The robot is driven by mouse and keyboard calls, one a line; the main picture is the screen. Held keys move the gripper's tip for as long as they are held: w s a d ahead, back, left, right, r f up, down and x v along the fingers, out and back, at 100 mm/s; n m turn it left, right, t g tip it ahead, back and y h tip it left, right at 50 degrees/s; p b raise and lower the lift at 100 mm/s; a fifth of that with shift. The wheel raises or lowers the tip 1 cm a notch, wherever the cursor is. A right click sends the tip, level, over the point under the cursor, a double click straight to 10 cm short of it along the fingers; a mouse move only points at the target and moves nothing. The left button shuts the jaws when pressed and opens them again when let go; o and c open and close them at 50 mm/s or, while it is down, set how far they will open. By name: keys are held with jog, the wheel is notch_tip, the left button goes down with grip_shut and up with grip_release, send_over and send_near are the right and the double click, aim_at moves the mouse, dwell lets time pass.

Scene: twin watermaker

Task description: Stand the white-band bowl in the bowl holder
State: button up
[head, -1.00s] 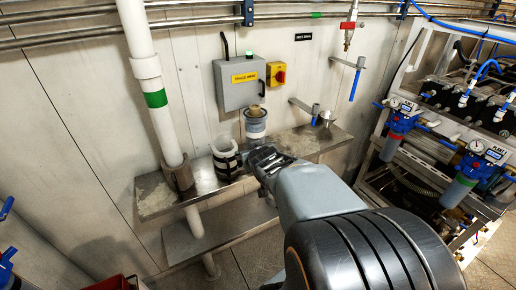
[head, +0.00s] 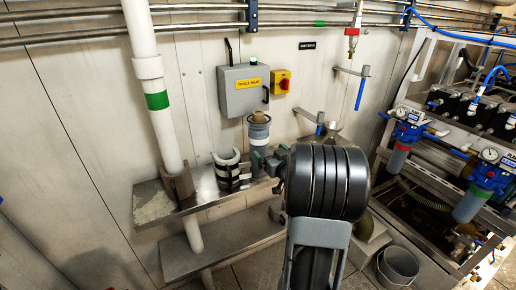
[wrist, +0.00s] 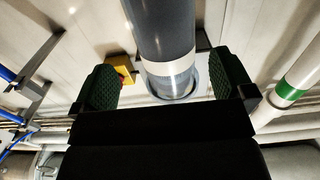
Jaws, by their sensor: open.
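The white-band bowl (head: 259,133), a grey cylinder with a white band and a tan piece at its top, stands on the metal shelf against the wall in the head view. In the wrist view the bowl (wrist: 168,40) appears inverted, its white band and rim nearest my palm. My gripper (wrist: 165,78) is open, with one green pad on each side of the bowl and gaps visible. In the head view my gripper (head: 268,163) is low beside the bowl, partly hidden by my arm. What looks like the bowl holder (head: 230,172), a white open-fronted cup with black bands, stands left of the bowl.
The narrow shelf (head: 155,203) carries a white pipe (head: 160,115) at its left. A grey box (head: 243,91) and a yellow switch (head: 281,82) are on the wall behind. Filter units (head: 405,140) stand at right, and a bucket (head: 397,267) is on the floor.

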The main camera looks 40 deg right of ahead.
aim_at(263, 147)
jog(key=shift+w+d+r+p, duration=0.1)
jog(key=shift+w+p, duration=0.25)
jog(key=shift+w, duration=1.4)
jog(key=shift+w+d+r+p, duration=0.1)
jog(key=shift+w+p, duration=0.2)
jog(key=shift+w, duration=1.4)
jog(key=c, duration=1.1)
jog(key=shift+c, duration=0.2)
jog(key=shift+r, duration=0.1)
jog(key=shift+r, duration=0.1)
